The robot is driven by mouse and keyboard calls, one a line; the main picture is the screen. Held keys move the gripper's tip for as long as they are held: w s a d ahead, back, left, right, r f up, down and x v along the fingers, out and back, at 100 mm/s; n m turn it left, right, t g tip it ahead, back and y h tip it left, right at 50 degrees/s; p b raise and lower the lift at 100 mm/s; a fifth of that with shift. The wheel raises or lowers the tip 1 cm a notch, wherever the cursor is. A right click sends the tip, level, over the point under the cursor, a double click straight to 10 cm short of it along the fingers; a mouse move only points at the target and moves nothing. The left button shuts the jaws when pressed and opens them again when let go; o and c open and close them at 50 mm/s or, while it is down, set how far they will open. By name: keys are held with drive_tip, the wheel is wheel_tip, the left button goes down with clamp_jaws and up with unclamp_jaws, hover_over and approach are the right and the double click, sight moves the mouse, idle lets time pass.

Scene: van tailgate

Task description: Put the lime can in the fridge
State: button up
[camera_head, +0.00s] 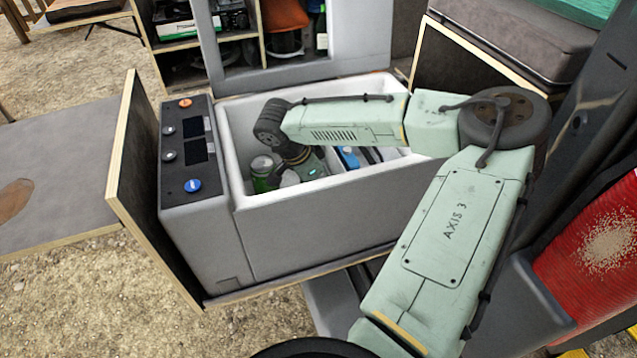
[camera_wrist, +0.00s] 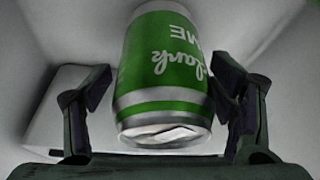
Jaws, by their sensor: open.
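The lime can (camera_wrist: 165,65) is green and white with a silver end, seen close in the wrist view. My gripper (camera_wrist: 165,88) is open, with one finger on each side of the can; the gaps are narrow. In the head view my gripper (camera_head: 306,166) is down inside the open fridge (camera_head: 325,207), a grey chest with a white inner liner. A green can with a silver top (camera_head: 262,179) stands in the fridge just left of my gripper; I cannot tell if it is the same can. My wrist partly hides the fridge's inside.
A blue item (camera_head: 348,158) lies in the fridge right of my gripper. The raised lid (camera_head: 352,45) stands behind. A control panel (camera_head: 188,150) and a wooden board (camera_head: 130,170) flank the left side. My arm crosses over the fridge's right half.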

drive_tip(key=v, duration=1.2)
